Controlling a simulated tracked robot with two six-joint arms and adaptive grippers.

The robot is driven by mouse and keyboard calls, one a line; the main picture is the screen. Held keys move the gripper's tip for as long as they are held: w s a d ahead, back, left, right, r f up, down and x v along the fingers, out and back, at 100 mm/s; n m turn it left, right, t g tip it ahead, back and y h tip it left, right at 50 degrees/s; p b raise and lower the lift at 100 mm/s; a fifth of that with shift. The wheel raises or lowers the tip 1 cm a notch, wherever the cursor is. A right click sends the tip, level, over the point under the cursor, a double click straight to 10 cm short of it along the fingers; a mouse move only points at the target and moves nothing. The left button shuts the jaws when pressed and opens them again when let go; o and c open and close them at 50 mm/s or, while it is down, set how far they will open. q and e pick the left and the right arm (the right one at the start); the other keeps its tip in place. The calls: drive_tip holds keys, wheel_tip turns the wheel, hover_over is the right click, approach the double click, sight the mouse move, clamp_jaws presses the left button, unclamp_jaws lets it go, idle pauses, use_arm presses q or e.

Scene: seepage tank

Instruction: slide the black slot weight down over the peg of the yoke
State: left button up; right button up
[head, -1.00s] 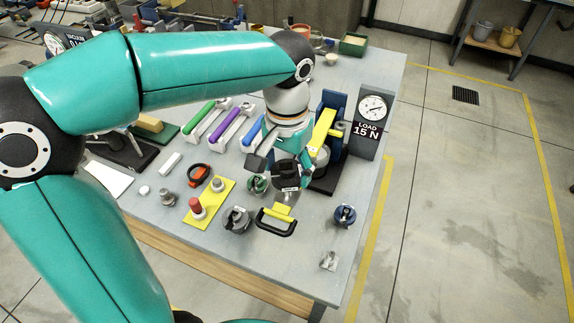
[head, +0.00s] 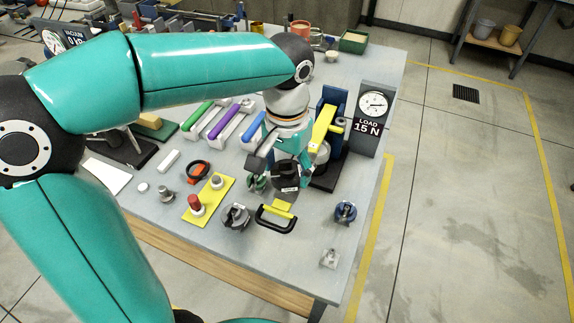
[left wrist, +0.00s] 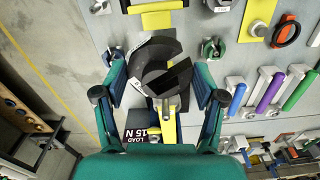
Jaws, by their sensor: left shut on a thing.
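The black slot weight (head: 287,177) is held between the fingers of my left gripper (head: 282,172), above the bench. In the left wrist view the weight (left wrist: 143,60) is a dark disc with an open slot, and the fingers (left wrist: 163,75) close on its two sides. The yellow bar (head: 322,130) in the blue stand is just right of the gripper in the head view. The bar (left wrist: 168,130) shows below the weight in the left wrist view, with a small metal end beside the weight's edge. I cannot tell whether they touch. The yoke's peg is not clearly visible. My right gripper is out of view.
A load gauge (head: 373,104) reading 15 N stands beside the stand. Blue, purple and green handles are at left. The bench's right front is mostly clear.

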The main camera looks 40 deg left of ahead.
sight(287, 183)
use_arm(q)
drive_tip(key=shift+f+b, duration=1.7)
drive_tip(key=shift+f, duration=0.55)
drive_tip(key=o, duration=1.7)
wheel_tip(287, 183, up, 12)
